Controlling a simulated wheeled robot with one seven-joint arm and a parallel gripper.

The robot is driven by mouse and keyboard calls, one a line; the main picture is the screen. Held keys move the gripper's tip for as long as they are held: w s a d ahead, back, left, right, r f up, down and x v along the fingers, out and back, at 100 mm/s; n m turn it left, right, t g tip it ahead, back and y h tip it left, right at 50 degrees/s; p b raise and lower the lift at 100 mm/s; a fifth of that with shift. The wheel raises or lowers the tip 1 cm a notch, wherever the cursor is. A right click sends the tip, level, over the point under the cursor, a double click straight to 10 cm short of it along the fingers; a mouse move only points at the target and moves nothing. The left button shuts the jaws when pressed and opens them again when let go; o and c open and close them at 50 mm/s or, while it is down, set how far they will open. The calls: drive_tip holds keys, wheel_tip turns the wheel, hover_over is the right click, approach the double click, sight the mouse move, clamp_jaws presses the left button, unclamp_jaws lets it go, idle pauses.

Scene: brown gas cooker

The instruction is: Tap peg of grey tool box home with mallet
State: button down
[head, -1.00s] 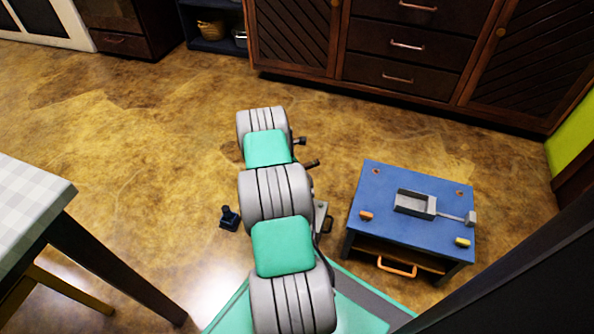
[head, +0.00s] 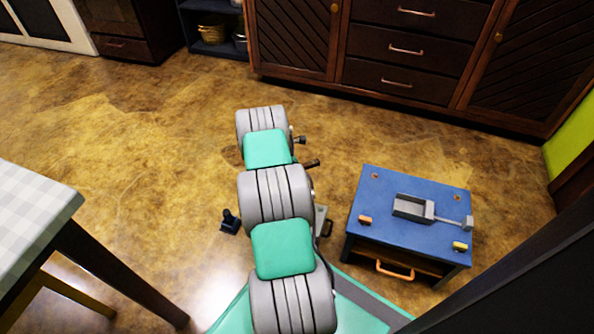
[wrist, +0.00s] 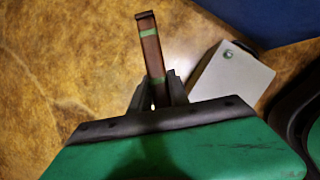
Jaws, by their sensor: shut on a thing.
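The grey tool box (head: 408,206) lies on the blue bench top in the head view, its open tray facing up. A thin grey rod (head: 447,219), seemingly its peg, sticks out from its right end toward a small grey block (head: 468,223). My gripper (wrist: 160,98) is shut on a brown bar with green bands (wrist: 151,52), seemingly the mallet's handle. The bar points away from the fingers; I cannot make out a mallet head.
The blue bench (head: 385,235) carries an orange piece (head: 365,220) and a yellow piece (head: 460,246). A dark object (head: 230,221) shows left of my arm. A checked table (head: 30,215) stands at left. Dark drawers (head: 405,70) line the back; floor between is clear.

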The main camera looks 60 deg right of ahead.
drive_tip(key=shift+r+p, duration=1.75)
drive_tip(key=shift+r, duration=0.9)
drive_tip(key=shift+f, duration=0.1)
